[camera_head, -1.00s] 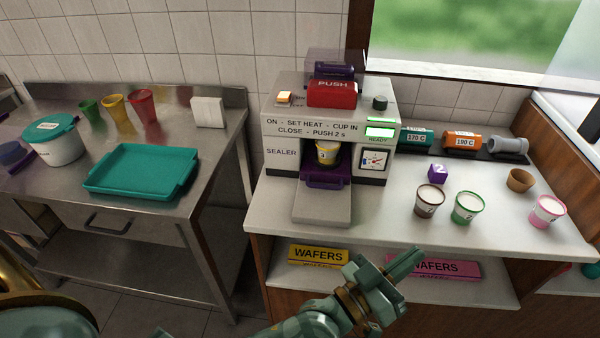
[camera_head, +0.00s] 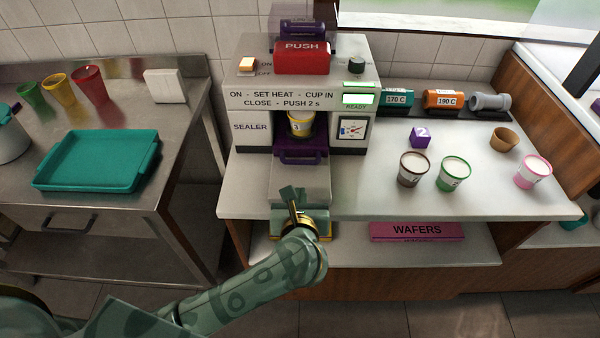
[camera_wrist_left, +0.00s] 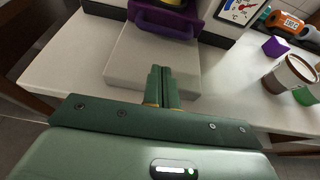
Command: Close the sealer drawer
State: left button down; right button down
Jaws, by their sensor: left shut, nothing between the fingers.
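The white sealer (camera_head: 249,127) stands on the counter. A yellow cup (camera_head: 300,123) marked 3 sits in the holder, inside the sealer's opening. My left gripper (camera_head: 288,194) is in front of the machine, over the drawer's front part. In the left wrist view, its shut, empty fingers (camera_wrist_left: 161,84) point at the drawer slab (camera_wrist_left: 150,62) and the purple handle (camera_wrist_left: 165,24). Contact cannot be told. My right gripper is not in view.
Heat cylinders (camera_head: 443,99) lie behind. A teal tray (camera_head: 97,187) is on the left table.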

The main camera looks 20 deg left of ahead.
aim_at(300, 161)
pick_arm(q)
jog(key=w, duration=0.2)
jog(key=w+a, duration=0.1)
jog(key=w, duration=0.2)
jog(key=shift+w+a+f, duration=0.35)
jog(key=shift+f, duration=0.05)
jog(key=shift+w+a+r, duration=0.1)
jog(key=shift+w+a, duration=0.1)
jog(key=shift+w, duration=0.35)
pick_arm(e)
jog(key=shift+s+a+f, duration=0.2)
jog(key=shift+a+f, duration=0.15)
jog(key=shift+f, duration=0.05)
pick_arm(q)
jog(key=shift+w+b, duration=0.1)
jog(key=shift+b, duration=0.2)
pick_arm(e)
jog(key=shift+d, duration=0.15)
